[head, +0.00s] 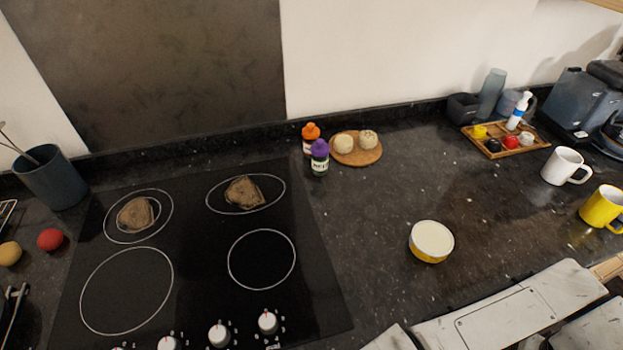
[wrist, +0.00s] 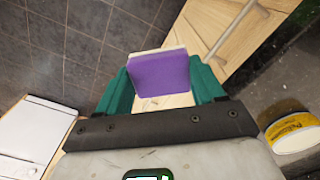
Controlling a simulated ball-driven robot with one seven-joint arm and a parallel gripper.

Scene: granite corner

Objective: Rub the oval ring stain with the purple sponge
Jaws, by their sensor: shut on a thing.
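My gripper (wrist: 160,85) is shut on the purple sponge (wrist: 160,76), which sits upright between two green fingers in the wrist view. The sponge has a pale strip along its top edge. In the head view, a brown stain (head: 243,192) lies inside the wide oval ring at the back right of the black cooktop (head: 205,262). A second brown stain (head: 135,214) lies inside the rounder ring at the back left. The sponge and gripper fingers do not show in the head view, and the sponge is apart from both stains.
An orange-capped bottle (head: 311,138) and a purple-capped bottle (head: 319,157) stand just right of the cooktop, beside a round board (head: 344,157) with two pale balls. A yellow tub (head: 431,242) stands on the counter. Control knobs (head: 219,336) line the cooktop's front.

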